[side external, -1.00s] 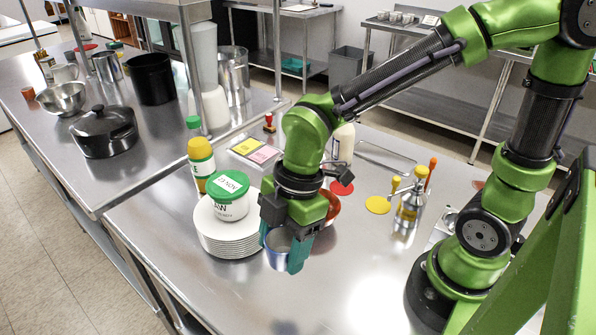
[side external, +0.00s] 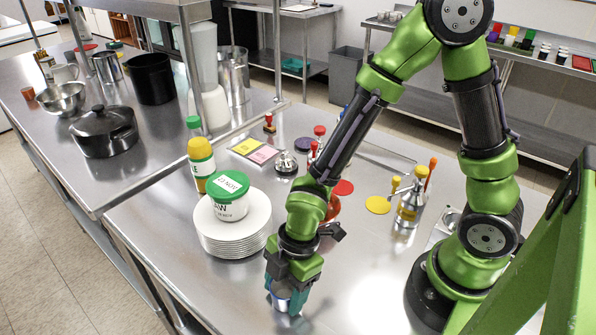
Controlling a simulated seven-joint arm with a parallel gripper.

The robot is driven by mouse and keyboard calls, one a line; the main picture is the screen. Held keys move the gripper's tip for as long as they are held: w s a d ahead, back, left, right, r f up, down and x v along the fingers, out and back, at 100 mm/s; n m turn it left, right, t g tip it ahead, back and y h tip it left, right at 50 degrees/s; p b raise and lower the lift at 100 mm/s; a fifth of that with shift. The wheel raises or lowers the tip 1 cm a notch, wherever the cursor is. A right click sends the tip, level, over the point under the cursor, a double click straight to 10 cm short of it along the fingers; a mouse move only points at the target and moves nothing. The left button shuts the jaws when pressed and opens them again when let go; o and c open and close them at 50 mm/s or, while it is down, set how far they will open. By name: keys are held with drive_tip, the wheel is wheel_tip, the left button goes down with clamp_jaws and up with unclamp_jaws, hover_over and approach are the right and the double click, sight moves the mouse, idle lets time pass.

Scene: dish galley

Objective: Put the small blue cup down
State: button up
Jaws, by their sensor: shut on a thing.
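The small blue cup (side external: 280,300) is in the side external view, at the front of the steel table, to the right of the plate stack. My gripper (side external: 287,303) points down with its teal fingers around the cup and is shut on it. The cup is low, close to the table top; I cannot tell whether its base touches the steel. The fingers hide much of the cup.
A stack of white plates (side external: 236,243) bearing a green-lidded tub (side external: 229,205) stands close on the left. The table's front right is clear.

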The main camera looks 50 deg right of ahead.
drive_tip(key=shift+f, duration=0.1)
drive_tip(key=o, duration=1.1)
drive_tip(key=w+v, duration=0.1)
drive_tip(key=v, duration=1.1)
drive_tip(key=s+d+r+m+t+h, duration=0.1)
drive_tip(key=d+r+m+t, duration=0.5)
drive_tip(key=d+r+m, duration=0.6)
drive_tip(key=s+d+m, duration=0.1)
drive_tip(key=m, duration=0.7)
drive_tip(key=shift+d+t, duration=0.3)
drive_tip(key=shift+d, duration=0.1)
drive_tip(key=shift+w, duration=0.1)
